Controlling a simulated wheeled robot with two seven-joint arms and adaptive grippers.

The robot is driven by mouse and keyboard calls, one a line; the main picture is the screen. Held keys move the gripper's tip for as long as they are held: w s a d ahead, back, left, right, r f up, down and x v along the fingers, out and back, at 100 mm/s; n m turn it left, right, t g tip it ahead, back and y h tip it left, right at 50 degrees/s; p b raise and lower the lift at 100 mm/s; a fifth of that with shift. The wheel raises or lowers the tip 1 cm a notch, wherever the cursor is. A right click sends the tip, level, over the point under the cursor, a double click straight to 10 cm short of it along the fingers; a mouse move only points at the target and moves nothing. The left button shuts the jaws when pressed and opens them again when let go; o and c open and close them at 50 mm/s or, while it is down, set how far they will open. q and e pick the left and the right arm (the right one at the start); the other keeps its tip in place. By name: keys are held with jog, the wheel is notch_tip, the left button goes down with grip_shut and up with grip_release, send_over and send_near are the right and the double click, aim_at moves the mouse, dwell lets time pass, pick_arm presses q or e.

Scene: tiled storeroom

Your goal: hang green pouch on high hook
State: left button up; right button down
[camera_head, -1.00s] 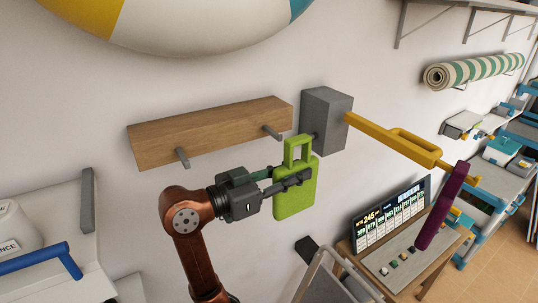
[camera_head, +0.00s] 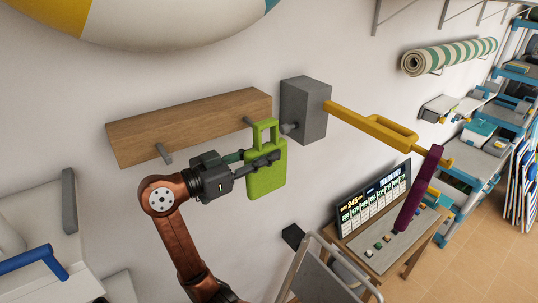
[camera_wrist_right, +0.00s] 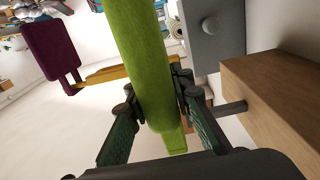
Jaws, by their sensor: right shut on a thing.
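The green pouch (camera_head: 267,170), a flat block with a square loop handle on top, hangs upright in my right gripper (camera_head: 268,160). In the wrist view the green pouch (camera_wrist_right: 146,70) lies between both fingers (camera_wrist_right: 152,95). A wooden board (camera_head: 195,125) on the wall has a left peg (camera_head: 164,154) and a right peg (camera_head: 249,121). The pouch's handle is just right of and below the right peg in the picture; I cannot tell their gap in depth. The wrist view shows one peg (camera_wrist_right: 232,108), clear of the pouch. My left gripper is out of view.
A grey box (camera_head: 306,108) with a round knob (camera_head: 288,128) is close right of the handle. A yellow bar (camera_head: 365,125) reaches out from it, with a purple piece (camera_head: 419,190) at its end. Below stand a display (camera_head: 372,205) and small table. Bare wall lies below the board.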

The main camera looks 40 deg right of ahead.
jog(key=shift+w+d+p, duration=0.15)
jog(key=shift+w+p, duration=0.25)
jog(key=shift+w, duration=0.75)
jog(key=shift+r, duration=0.1)
jog(key=shift+w+d+p, duration=0.1)
jog(key=shift+w+p, duration=0.25)
jog(key=shift+w+f+b, duration=0.55)
jog(key=shift+w+b, duration=0.2)
jog(key=shift+b, duration=0.05)
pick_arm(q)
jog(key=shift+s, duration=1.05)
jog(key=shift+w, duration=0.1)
